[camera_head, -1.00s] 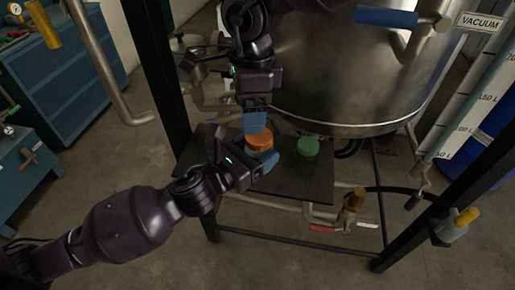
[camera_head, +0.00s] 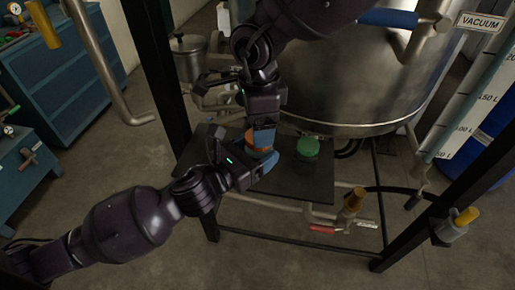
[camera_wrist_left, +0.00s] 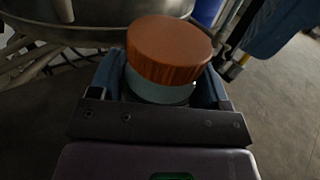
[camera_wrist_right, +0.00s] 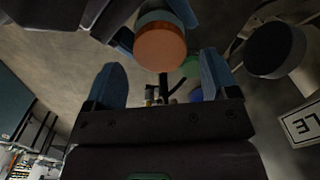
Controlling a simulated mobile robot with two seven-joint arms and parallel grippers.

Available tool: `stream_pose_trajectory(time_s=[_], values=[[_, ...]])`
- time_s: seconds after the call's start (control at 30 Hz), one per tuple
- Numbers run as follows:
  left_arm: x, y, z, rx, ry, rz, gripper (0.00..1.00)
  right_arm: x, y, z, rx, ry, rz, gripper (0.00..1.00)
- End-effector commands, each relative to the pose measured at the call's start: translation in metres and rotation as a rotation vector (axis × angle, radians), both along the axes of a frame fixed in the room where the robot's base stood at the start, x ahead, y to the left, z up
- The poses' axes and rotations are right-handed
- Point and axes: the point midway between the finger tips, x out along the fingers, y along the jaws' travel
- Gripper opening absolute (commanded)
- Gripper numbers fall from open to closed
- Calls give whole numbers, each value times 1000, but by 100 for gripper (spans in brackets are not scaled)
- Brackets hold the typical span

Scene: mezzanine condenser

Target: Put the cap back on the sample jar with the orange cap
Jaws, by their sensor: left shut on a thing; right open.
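The sample jar (camera_wrist_left: 160,92) is held between the blue fingers of my left gripper (camera_wrist_left: 163,88). The orange cap (camera_wrist_left: 169,48) sits on top of the jar; whether it is screwed tight I cannot tell. In the head view the orange cap (camera_head: 257,141) is partly hidden by my right gripper (camera_head: 264,136). My left gripper (camera_head: 266,163) reaches in from the left. In the right wrist view my right gripper (camera_wrist_right: 162,80) is open and empty, with the orange cap (camera_wrist_right: 160,46) beyond its fingertips, apart from them.
A green-capped jar (camera_head: 307,148) stands on the dark shelf (camera_head: 318,185), just right of my grippers. The large steel vessel (camera_head: 345,85) rises behind. Pipes and a valve (camera_head: 354,200) lie below the shelf, and a dark frame post (camera_head: 165,75) stands left.

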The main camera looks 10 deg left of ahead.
Motion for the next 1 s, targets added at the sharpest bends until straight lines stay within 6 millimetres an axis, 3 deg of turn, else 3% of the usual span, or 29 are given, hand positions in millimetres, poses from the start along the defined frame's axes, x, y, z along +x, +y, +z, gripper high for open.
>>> stream_pose_trajectory(time_s=[0.27,0.67,0.9,1.0], values=[[0,0,1,-1,-1,0,4,0,0,-27,0,1,1,80],[0,0,1,-1,-1,0,4,0,0,-31,0,0,0,78],[0,0,1,-1,-1,0,4,0,0,-31,0,0,0,42],[0,0,1,-1,-1,0,4,0,0,-31,0,0,0,30]])
